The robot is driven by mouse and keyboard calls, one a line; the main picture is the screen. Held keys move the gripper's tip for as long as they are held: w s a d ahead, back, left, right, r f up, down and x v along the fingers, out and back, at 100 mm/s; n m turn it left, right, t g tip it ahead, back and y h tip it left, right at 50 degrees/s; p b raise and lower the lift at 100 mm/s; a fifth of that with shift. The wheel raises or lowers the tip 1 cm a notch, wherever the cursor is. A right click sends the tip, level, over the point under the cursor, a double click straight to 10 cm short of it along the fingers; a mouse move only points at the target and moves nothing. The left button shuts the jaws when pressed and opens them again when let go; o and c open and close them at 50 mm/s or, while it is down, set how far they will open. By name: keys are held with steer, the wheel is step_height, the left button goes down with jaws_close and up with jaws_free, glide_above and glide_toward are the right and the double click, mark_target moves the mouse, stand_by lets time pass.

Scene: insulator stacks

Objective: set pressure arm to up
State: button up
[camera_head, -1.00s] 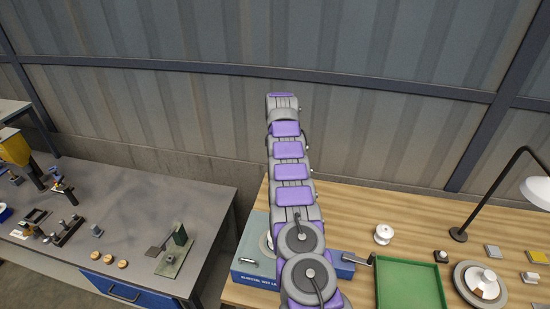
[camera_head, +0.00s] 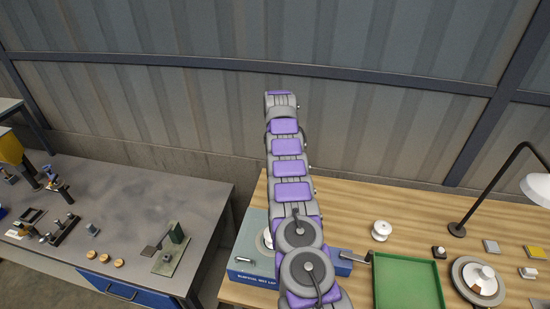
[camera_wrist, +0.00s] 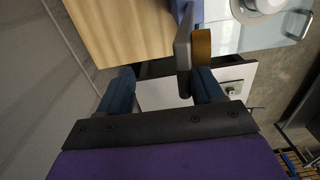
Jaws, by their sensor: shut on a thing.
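In the head view, my arm rises in front of the blue-based device (camera_head: 249,275) and hides most of it. A blue part with a dark lever (camera_head: 354,256) sticks out to the right of my arm. My gripper is hidden there. In the wrist view, my gripper (camera_wrist: 163,85) has two blue fingers around a grey, plate-like bar, which I take to be the pressure arm (camera_wrist: 183,50). A brass-coloured roller (camera_wrist: 201,48) sits beside it, close to the right finger. The exact contact is hard to see.
A green tray (camera_head: 377,283) lies right of the device on the wooden table. A white spool (camera_head: 381,230), a lamp (camera_head: 458,229) and a round disc stack (camera_head: 478,281) stand farther right. A grey bench (camera_head: 130,205) with small fixtures is at the left.

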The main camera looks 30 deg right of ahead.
steer(key=shift+w+a+r, duration=0.15)
steer(key=shift+a+r, duration=0.2)
steer(key=shift+r, duration=0.35)
steer(key=shift+c, duration=0.3)
steer(key=shift+d+r, duration=0.1)
steer(key=shift+r, duration=0.05)
step_height(320, 180, up, 7)
steer(key=p, duration=0.4)
steer(key=shift+a+p, duration=0.2)
steer(key=shift+p, duration=0.1)
